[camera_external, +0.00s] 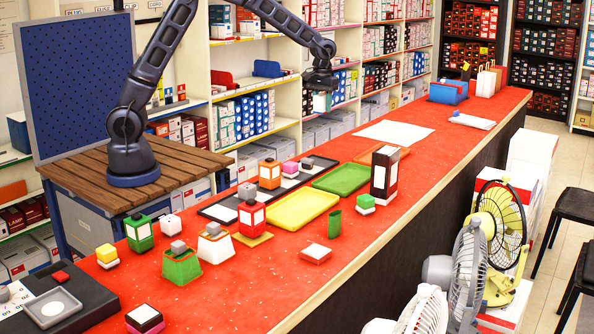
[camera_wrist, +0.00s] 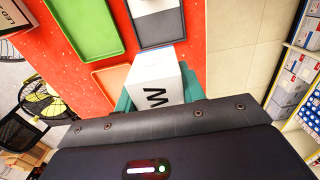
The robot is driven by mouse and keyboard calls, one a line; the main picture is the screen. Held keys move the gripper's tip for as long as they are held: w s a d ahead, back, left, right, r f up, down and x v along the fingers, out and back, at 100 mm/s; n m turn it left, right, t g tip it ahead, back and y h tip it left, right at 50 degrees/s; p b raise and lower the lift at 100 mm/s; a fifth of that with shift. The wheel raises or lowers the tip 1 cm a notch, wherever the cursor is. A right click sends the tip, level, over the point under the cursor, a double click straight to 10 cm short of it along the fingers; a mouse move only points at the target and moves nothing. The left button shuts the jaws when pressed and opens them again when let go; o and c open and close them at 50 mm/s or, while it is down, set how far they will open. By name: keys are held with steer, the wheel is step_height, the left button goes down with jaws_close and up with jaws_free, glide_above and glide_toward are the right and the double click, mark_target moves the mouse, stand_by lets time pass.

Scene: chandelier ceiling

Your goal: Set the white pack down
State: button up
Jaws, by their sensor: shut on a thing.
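The white pack (camera_wrist: 157,72) is in my gripper (camera_wrist: 158,92), between its teal fingers, in the wrist view. A dark "W" shows on its near face. In the external view my gripper (camera_external: 321,92) hangs above the far side of the red counter (camera_external: 330,232), with the small white pack (camera_external: 320,103) below the wrist. The pack appears raised off the counter, with trays beneath and beyond it in the wrist view.
A green tray (camera_external: 342,179), a yellow tray (camera_external: 302,209), an orange-brown tray (camera_external: 395,152) and a dark divided tray (camera_external: 222,212) lie on the counter. A tall dark box (camera_external: 384,174) stands beside the green tray. A white sheet (camera_external: 393,132) lies farther back. Several small boxes crowd the near end.

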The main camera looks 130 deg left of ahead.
steer(key=w+a, duration=0.2)
steer(key=a, duration=0.9)
glide_above(356, 148)
step_height(356, 148, down, 20)
steer(key=shift+f, duration=0.15)
steer(key=o, duration=1)
steer(key=shift+c, duration=0.2)
step_height(356, 148, up, 12)
